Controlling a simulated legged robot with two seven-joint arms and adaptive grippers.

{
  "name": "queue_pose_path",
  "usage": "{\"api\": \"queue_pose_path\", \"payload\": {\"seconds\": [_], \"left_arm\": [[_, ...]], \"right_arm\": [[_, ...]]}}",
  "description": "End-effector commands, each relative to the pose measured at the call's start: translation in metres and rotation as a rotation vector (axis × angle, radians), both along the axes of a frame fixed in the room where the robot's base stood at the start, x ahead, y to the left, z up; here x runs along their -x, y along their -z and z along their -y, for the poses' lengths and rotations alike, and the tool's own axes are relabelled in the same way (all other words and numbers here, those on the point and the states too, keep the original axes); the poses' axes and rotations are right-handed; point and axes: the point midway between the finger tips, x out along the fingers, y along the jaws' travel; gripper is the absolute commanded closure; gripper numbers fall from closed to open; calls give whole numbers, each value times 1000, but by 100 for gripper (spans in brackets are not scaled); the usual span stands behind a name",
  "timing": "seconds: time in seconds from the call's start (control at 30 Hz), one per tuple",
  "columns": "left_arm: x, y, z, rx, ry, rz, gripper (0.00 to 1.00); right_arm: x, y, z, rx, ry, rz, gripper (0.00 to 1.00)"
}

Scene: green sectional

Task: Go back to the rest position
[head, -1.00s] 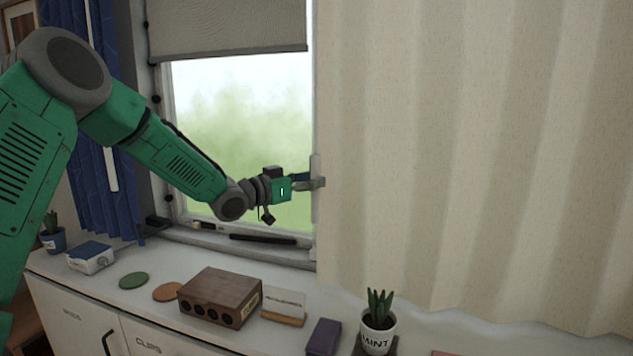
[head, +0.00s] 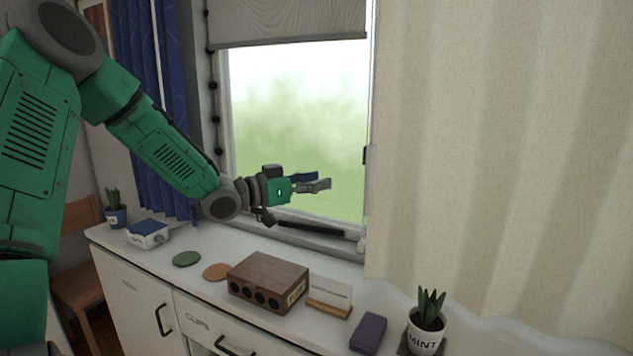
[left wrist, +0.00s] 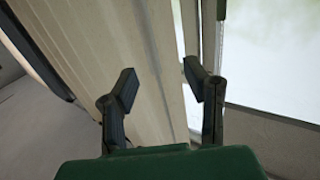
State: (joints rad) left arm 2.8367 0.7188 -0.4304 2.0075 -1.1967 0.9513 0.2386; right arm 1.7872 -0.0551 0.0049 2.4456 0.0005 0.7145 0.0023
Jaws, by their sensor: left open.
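My left gripper (head: 318,182) reaches in from the left in front of the window (head: 295,120), above the white cabinet top. Its fingers are open and empty. In the left wrist view the two dark fingers of the left gripper (left wrist: 160,92) stand apart. The cream curtain (left wrist: 110,60) lies beyond them, with the window frame to the right. In the head view the cream curtain (head: 490,130) hangs to the right of the gripper, apart from it. My right gripper is not in view.
On the cabinet top (head: 215,250) stand a brown wooden box (head: 268,282), a card holder (head: 330,300), a purple block (head: 368,332), a mint pot (head: 427,335), two round coasters and a blue-and-white box (head: 148,234). A wooden chair (head: 80,250) stands at left. A blue curtain (head: 155,90) hangs behind my arm.

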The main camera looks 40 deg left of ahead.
Motion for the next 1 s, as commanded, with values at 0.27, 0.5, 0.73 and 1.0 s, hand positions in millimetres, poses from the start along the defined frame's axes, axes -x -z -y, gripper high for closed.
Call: {"api": "queue_pose_path", "payload": {"seconds": [0.27,0.5,0.73,1.0], "left_arm": [[2,-3,5,-5,1,1,59],[2,-1,0,-1,1,1,59],[-1,25,12,5,-10,-71,59],[23,188,93,6,-89,-516,59]], "right_arm": [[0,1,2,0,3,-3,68],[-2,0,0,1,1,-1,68],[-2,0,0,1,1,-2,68],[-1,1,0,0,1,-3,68]]}}
